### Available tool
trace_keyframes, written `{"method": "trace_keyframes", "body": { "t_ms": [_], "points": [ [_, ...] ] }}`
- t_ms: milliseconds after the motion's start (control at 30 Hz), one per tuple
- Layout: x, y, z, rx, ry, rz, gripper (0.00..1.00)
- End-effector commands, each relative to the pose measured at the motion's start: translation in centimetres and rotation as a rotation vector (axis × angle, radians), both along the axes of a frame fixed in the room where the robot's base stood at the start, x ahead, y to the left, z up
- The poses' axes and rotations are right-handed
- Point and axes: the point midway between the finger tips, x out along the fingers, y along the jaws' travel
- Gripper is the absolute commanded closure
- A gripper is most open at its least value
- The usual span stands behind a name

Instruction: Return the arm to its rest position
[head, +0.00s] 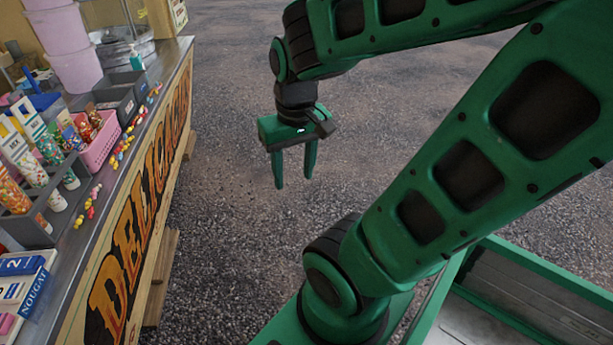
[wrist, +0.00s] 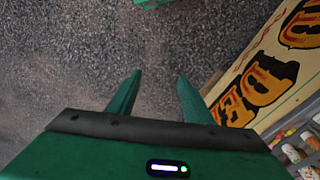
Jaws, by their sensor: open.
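My gripper (head: 294,184) hangs from my green arm over the open gravel ground, to the right of the sweets counter. Its two green fingers point down and stand apart, with nothing between them. In the wrist view my gripper (wrist: 157,76) shows the same two fingers spread over bare ground. My arm is bent, with its upper links reaching across the top right of the head view. No held object shows in either view.
The counter (head: 160,165) with painted lettering runs along the left, also at right in the wrist view (wrist: 285,65). It carries a pink basket (head: 100,142), a grey bin (head: 118,98), a nougat box (head: 22,290) and loose sweets. The gravel (head: 225,230) between is clear.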

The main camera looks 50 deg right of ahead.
Motion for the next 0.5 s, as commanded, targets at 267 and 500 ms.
{"method": "trace_keyframes", "body": {
  "t_ms": [267,500],
  "points": [
    [-5.6,-0.9,0.9,0.070,0.098,-0.155,0.54],
    [-5.6,-0.9,0.9,0.071,0.100,-0.154,0.54]
  ]
}}
